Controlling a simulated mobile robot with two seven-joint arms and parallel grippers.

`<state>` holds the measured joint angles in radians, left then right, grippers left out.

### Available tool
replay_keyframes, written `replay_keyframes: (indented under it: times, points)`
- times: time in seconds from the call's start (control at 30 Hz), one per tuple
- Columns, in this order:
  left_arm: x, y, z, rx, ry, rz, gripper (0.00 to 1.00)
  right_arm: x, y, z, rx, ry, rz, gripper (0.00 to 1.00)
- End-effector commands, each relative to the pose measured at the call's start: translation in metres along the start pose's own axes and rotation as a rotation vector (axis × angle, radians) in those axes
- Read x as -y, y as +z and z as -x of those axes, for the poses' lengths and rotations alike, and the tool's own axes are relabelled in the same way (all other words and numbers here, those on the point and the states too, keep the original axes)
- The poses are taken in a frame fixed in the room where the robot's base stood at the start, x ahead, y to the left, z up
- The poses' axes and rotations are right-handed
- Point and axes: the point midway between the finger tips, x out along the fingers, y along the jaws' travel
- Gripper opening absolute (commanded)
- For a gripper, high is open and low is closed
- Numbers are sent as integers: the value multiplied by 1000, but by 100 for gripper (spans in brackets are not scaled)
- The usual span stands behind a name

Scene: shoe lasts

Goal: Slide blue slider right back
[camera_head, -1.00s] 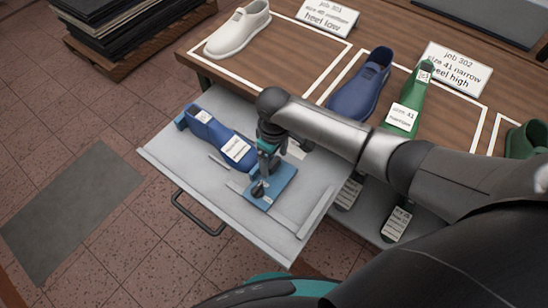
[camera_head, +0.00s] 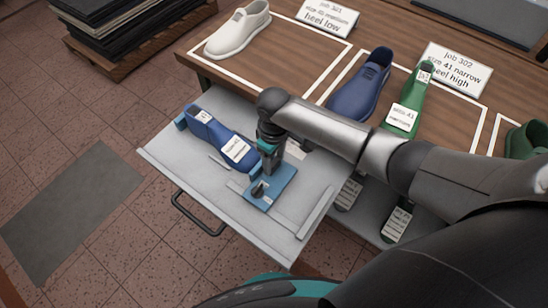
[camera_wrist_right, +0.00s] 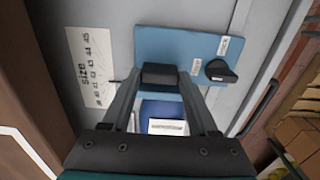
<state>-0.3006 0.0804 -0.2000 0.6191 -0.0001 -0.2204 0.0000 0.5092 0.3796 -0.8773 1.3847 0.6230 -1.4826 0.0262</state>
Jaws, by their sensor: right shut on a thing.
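The blue slider (camera_head: 283,185) is a flat blue plate with a dark knob, lying on the pulled-out grey drawer tray (camera_head: 170,165). It also shows in the right wrist view (camera_wrist_right: 190,45), with a dark block standing on it. My right gripper (camera_head: 266,168) reaches down over the slider. In the right wrist view its fingers (camera_wrist_right: 160,76) are shut on that dark block. A blue shoe last (camera_head: 205,128) with white labels lies on the tray left of the gripper, close to the slider. A small blue stop (camera_head: 181,122) is at its far end. My left gripper is not in view.
A size scale card (camera_wrist_right: 90,68) lies on the tray. A white last (camera_head: 238,30), a blue last (camera_head: 358,85) and a green last (camera_head: 405,110) stand on the wooden bench above. The drawer handle (camera_head: 195,215) faces open tiled floor.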

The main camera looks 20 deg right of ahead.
Motion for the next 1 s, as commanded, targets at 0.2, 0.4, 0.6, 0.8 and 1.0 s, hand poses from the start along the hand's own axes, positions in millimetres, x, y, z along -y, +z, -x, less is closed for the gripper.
replay_keyframes:
  times: [0.2,0.4,0.6,0.8,1.0]
  points:
    - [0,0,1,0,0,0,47,0,0,1,0,0,0,0]
    - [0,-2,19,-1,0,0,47,0,16,3,3,-2,-2,0]
    - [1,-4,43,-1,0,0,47,0,43,4,5,-2,-3,0]
    - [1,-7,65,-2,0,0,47,0,71,3,5,-3,-4,0]
    - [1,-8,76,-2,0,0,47,0,89,2,5,-2,-3,0]
